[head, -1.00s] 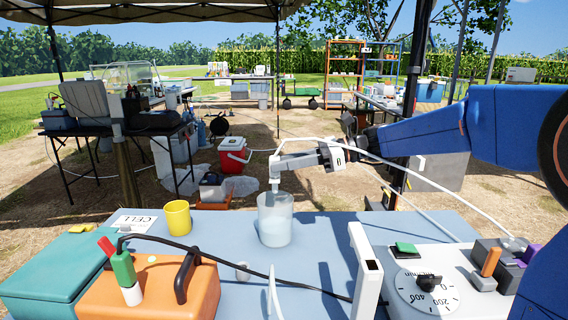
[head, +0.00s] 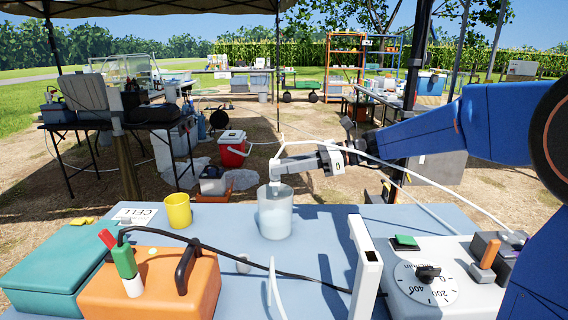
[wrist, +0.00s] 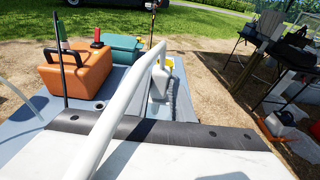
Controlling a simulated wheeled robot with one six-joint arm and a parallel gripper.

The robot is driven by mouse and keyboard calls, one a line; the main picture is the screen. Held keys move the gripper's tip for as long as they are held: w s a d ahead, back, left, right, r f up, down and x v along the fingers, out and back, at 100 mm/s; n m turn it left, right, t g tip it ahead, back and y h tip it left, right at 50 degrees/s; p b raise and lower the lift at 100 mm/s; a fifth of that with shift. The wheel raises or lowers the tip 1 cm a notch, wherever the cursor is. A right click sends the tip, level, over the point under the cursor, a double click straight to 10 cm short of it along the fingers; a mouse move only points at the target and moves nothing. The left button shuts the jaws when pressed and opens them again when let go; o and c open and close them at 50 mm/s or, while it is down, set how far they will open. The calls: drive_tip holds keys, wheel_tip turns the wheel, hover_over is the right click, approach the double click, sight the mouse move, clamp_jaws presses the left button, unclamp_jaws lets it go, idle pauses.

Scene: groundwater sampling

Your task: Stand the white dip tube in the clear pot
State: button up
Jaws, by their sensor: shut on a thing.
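My gripper (head: 290,164) is shut on the white dip tube (head: 281,148) above the clear pot (head: 275,216). The pot stands upright on the blue-grey table and looks cloudy in its lower part. A short light end points down from the gripper at the pot's mouth. I cannot tell how far inside the rim it reaches. The tube's hose runs back right along my arm. In the wrist view the tube (wrist: 122,98) arches across the picture and bends down over the pot (wrist: 159,84), hiding part of it. The fingertips are hard to make out there.
A yellow cup (head: 178,210) stands left of the pot. An orange case (head: 150,285) and a teal box (head: 60,272) fill the front left. A white post (head: 364,268) and a dial unit (head: 440,270) are at the right. A black cable crosses the table in front.

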drive_tip(key=shift+f, duration=1.45)
drive_tip(key=shift+f, duration=1.1)
idle(1.0)
drive_tip(key=o, duration=1)
drive_tip(key=v, duration=1.7)
drive_tip(key=shift+d, duration=0.2)
